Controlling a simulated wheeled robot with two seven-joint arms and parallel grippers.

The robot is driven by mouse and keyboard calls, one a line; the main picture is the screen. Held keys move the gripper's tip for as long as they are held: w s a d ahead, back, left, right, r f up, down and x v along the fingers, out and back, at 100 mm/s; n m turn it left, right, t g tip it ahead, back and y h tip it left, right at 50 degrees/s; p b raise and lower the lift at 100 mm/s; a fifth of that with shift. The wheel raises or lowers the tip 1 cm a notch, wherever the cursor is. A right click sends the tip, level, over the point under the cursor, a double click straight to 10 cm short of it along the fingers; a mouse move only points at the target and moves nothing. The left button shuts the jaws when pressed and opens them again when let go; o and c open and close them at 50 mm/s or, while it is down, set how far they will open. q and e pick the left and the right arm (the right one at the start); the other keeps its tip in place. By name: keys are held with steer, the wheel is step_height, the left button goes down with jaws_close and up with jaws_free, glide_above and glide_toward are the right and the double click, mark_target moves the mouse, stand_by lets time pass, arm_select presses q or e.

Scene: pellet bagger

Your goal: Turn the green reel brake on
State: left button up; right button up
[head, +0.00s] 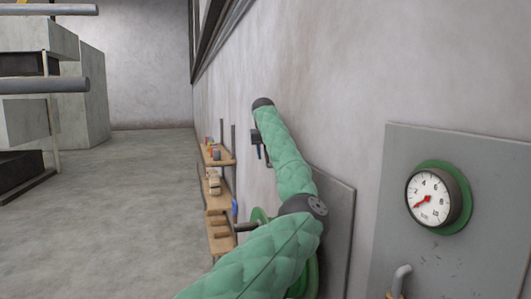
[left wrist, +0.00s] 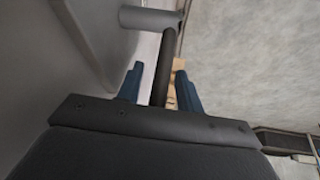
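The green reel (head: 258,215) is on the wall at lower centre in the head view, largely hidden behind my left arm. A grey stub (head: 246,227) sticks out to the left beside it. My left gripper (head: 258,152) points down near the wall, above the stub in the picture. In the left wrist view, a dark rod (left wrist: 165,65) joined to a grey cylinder (left wrist: 150,18) runs between the blue fingers of my left gripper (left wrist: 160,88). Gaps show on both sides of the rod. I cannot tell whether this rod is the brake lever. My right gripper is not in view.
A wall panel with a round dial gauge (head: 435,197) and a pipe (head: 401,280) is at the right. A wooden shelf (head: 219,222) with small items stands along the wall beyond the arm. Grey machinery (head: 85,100) is at far left; the floor between is clear.

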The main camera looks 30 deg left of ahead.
arm_select(q)
steer(key=shift+w, duration=0.1)
jaws_close()
